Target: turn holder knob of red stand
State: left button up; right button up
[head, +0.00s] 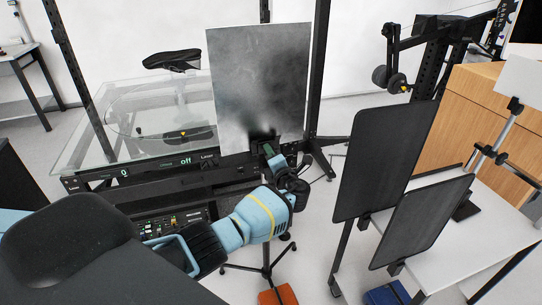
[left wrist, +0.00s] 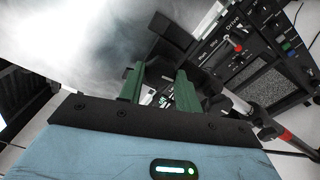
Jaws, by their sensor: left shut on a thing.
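The red stand is a thin dark tripod (head: 265,258) with an orange-red block (head: 278,297) at its foot. A grey, cloudy-looking panel (head: 255,80) stands upright above it, and it fills the upper left of the left wrist view (left wrist: 80,45). My left gripper (head: 272,152) is at the panel's lower edge. In the left wrist view its green fingers (left wrist: 159,88) are shut on a small dark part between them, which seems to be the holder knob (left wrist: 160,74); the fingers hide most of it. My right gripper is not in view.
A glass-topped turntable (head: 150,115) with a lit display stands left. Two black panels (head: 385,160) on stands are at the right, with a blue block (head: 387,293) below. A white table (head: 480,245) stands right. In the left wrist view, a pole with a red band (left wrist: 285,135) is close by.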

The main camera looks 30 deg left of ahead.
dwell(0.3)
pick_arm(q)
jog(key=o, duration=1)
jog(key=v, duration=0.7)
jog(key=shift+s+d, duration=0.25)
jog(key=shift+d, duration=0.05)
